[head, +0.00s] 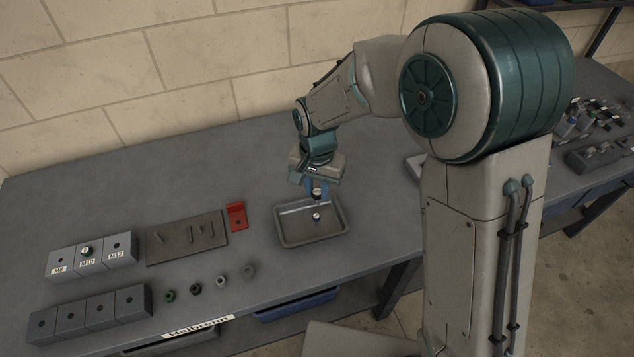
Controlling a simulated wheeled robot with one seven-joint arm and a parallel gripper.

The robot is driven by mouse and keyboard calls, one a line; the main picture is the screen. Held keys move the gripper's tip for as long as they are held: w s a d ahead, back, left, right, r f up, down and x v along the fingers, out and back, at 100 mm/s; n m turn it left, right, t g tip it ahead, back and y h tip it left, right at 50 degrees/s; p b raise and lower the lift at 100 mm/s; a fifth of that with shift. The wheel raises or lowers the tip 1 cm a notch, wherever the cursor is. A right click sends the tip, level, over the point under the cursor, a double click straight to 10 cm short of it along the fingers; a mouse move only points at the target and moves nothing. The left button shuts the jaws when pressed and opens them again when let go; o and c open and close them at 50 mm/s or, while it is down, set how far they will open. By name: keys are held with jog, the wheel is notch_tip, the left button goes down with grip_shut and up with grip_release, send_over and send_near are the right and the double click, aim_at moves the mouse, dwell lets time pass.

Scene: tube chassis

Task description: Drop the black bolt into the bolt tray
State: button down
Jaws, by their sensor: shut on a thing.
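The bolt tray (345,231) is a shallow grey metal tray with a raised rim, near the middle of the bench. My gripper (316,187) points down over its back part. It is shut on a small dark piece with a pale band (317,195), which I take to be the black bolt. The fingers partly hide it, and it hangs above the tray floor. A small pale-and-dark spot (316,216) shows inside the tray; I cannot tell whether it is a part or a reflection.
A red bracket (236,216) and a dark mat with thin pins (187,237) lie left of the tray. Several nuts (195,289) stand in a row in front. Labelled blocks (92,256) and plain grey blocks (88,313) stand at far left.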

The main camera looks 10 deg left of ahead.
jog(key=shift+f+b, duration=0.75)
jog(key=shift+f, duration=0.85)
jog(key=c, duration=1.1)
grip_release()
jog(key=shift+c, duration=0.2)
notch_tip(320, 180, up, 14)
jog(key=b, duration=0.1)
